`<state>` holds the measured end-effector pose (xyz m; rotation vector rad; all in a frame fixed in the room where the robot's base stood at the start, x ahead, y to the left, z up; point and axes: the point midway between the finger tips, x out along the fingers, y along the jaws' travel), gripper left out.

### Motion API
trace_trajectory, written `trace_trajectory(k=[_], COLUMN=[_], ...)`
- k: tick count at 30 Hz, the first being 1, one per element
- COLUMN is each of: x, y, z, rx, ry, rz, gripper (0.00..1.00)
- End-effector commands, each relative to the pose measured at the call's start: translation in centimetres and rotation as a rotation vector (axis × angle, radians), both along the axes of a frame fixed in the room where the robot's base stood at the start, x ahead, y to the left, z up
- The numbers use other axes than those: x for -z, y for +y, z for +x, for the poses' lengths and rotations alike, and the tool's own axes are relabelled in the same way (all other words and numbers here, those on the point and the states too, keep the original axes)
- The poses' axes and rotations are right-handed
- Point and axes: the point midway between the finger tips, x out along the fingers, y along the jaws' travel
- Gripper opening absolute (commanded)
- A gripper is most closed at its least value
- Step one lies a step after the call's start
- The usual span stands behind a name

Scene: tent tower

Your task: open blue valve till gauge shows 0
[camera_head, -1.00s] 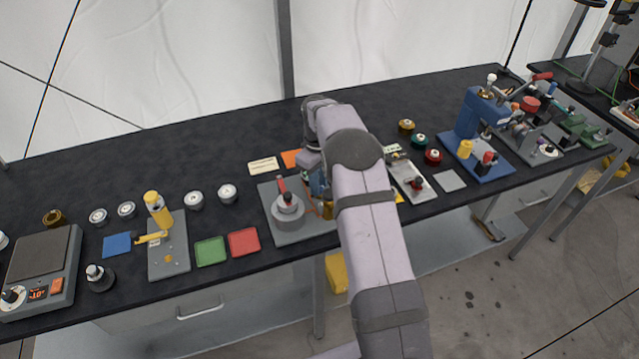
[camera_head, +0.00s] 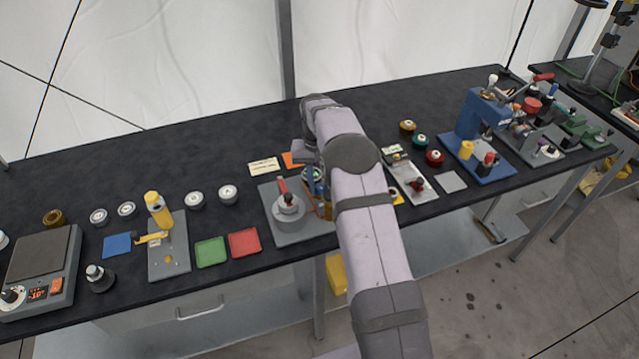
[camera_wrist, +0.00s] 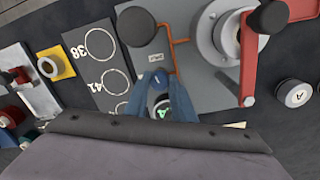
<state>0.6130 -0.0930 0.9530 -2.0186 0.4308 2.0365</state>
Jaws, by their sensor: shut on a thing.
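The grey plate (camera_head: 296,238) carries a round grey body with a red lever (camera_wrist: 250,60), copper pipes (camera_wrist: 172,45) and a black knob (camera_wrist: 136,26). My gripper (camera_wrist: 163,98) is at the plate's right part in the head view, shut on the blue valve (camera_wrist: 152,78). Blue shapes surround the grip, so the border between valve and fingers is unclear. A small dark round face with a green mark (camera_wrist: 162,113) shows between them. I cannot tell whether it is the gauge, and no reading is legible. My arm hides much of this spot in the head view.
A dark card with numbered rings (camera_wrist: 100,65) and a yellow square with a ring (camera_wrist: 54,64) lie beside the plate. A red tray (camera_head: 244,243) and green tray (camera_head: 210,251) lie to its left.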

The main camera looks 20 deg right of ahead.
Motion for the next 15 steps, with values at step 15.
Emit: trace_trajectory(k=[15], x=[-0.19], y=[-0.04], z=[0.20], rx=[0.216], ry=[-0.005], rz=[-0.001], gripper=[0.00])
